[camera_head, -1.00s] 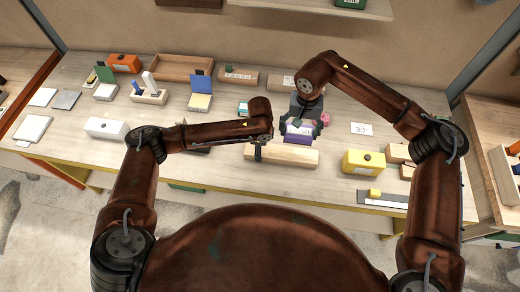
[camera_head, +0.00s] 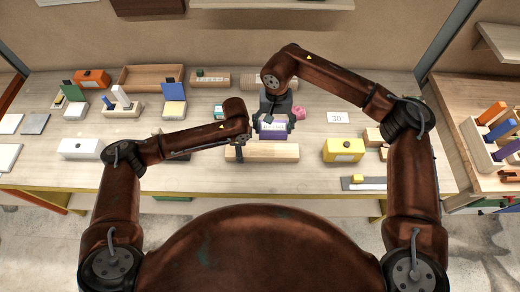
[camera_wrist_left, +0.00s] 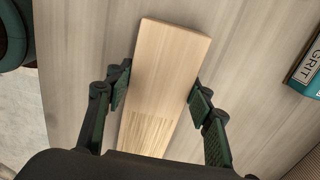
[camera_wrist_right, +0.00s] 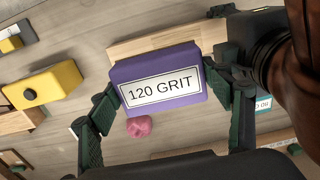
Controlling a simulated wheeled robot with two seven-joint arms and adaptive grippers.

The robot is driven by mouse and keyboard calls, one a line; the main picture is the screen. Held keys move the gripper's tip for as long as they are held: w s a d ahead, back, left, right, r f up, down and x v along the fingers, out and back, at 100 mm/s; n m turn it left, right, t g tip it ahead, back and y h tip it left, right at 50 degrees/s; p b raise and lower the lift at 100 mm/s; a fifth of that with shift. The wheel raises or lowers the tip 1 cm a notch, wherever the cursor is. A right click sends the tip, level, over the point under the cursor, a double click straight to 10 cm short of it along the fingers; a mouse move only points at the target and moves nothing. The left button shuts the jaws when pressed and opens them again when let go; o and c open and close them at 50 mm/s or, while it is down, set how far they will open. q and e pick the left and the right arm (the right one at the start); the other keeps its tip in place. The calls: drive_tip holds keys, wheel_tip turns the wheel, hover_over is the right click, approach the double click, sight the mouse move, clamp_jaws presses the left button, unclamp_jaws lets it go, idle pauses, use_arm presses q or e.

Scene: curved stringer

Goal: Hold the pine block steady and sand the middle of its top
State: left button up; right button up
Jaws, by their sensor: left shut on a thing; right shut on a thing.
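The pale pine block (camera_head: 272,153) lies lengthwise on the bench near its front edge. My left gripper (camera_head: 240,150) is shut across it near its left end. In the left wrist view the pine block (camera_wrist_left: 172,57) runs between both fingers, with a rough, streaked patch toward the bottom of the view. My right gripper (camera_head: 272,127) is shut on a purple sanding block (camera_head: 273,132), labelled "120 GRIT" in the right wrist view (camera_wrist_right: 158,78). The purple block is at the pine block's far side, right of my left gripper; I cannot tell whether they touch.
A pink lump (camera_head: 299,112) lies behind my right gripper, and a teal grit block (camera_head: 219,111) stands behind the left. A yellow block (camera_head: 343,150) and a ruler (camera_head: 365,184) are at the right. A white block (camera_head: 80,148) is at the left. Trays and small blocks line the back.

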drive_tip(key=shift+a, duration=0.7)
drive_tip(key=shift+f, duration=0.1)
